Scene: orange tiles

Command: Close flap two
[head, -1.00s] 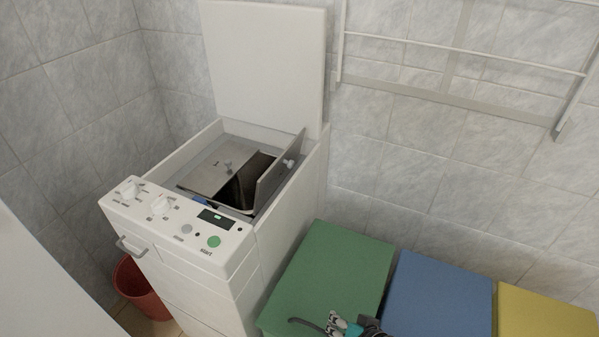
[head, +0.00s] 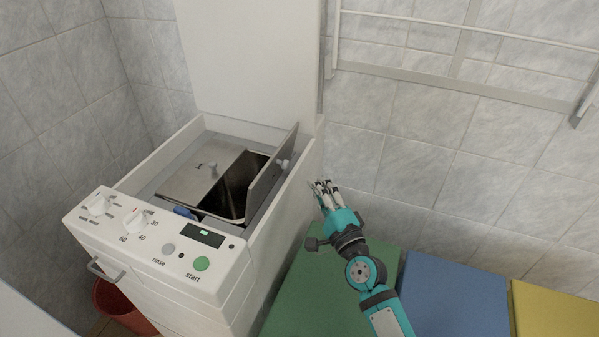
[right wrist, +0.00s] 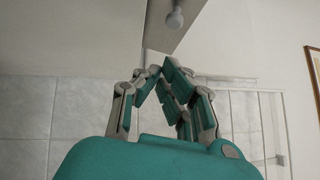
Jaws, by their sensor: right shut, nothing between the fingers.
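The top-loading washing machine (head: 160,255) stands with its lid (head: 250,60) raised. Inside, a metal flap with a knob (head: 202,178) lies closed or nearly so on the left. The right flap (head: 266,190), likely flap two, stands steeply open beside the dark drum opening (head: 238,185); its knob (head: 284,164) faces right. My right gripper (head: 324,185) is shut and empty, just right of the machine and apart from the flap. In the right wrist view, its fingertips (right wrist: 160,72) meet below the flap's knob (right wrist: 175,20). My left gripper is not seen.
A green box (head: 330,290), a blue box (head: 455,295) and a yellow box (head: 550,305) stand right of the machine. A drying rack (head: 450,80) hangs on the tiled wall. A red bucket (head: 118,308) sits at lower left. Something blue (head: 184,212) lies near the drum's front edge.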

